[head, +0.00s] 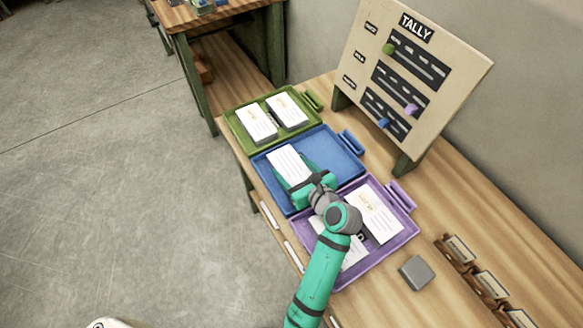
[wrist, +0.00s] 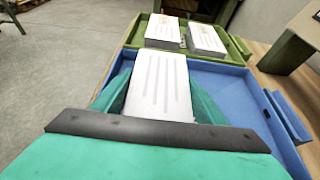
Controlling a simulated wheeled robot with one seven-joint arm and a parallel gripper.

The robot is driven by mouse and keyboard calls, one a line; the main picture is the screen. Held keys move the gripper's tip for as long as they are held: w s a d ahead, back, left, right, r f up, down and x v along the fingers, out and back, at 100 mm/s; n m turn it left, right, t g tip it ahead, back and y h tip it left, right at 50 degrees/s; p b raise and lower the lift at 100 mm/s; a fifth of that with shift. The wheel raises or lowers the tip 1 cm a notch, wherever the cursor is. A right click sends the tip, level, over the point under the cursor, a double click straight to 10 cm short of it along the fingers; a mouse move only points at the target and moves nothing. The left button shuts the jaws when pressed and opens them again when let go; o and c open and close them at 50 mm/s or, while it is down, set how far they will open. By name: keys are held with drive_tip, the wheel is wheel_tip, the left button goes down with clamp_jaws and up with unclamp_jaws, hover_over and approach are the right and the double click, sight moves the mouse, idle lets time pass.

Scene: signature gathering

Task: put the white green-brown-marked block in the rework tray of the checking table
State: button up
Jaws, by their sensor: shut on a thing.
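My gripper (head: 303,180) is over the blue tray (head: 335,150), with a teal finger on each side of a white block (head: 287,163). It is shut on this block, which also fills the middle of the wrist view (wrist: 160,82). The block's top shows grey lines; no green-brown mark is visible on it. I cannot tell whether it touches the tray floor. The green tray (head: 234,122) beyond holds two white blocks. The purple tray (head: 403,238) on the near side holds white printed pieces, partly hidden by my arm. No rework label is readable.
A tally board (head: 450,55) with coloured markers stands behind the trays. A grey block (head: 416,272) and several small card holders (head: 490,284) are at the right. Pale sticks (head: 270,215) lie along the front edge. Another table (head: 225,17) stands at the back; floor on the left is clear.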

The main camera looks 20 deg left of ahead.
drive_tip(key=shift+f, duration=0.6)
drive_tip(key=o, duration=1.2)
drive_tip(key=shift+o, duration=0.2)
drive_tip(key=shift+r, duration=0.55)
drive_tip(key=v, duration=1.2)
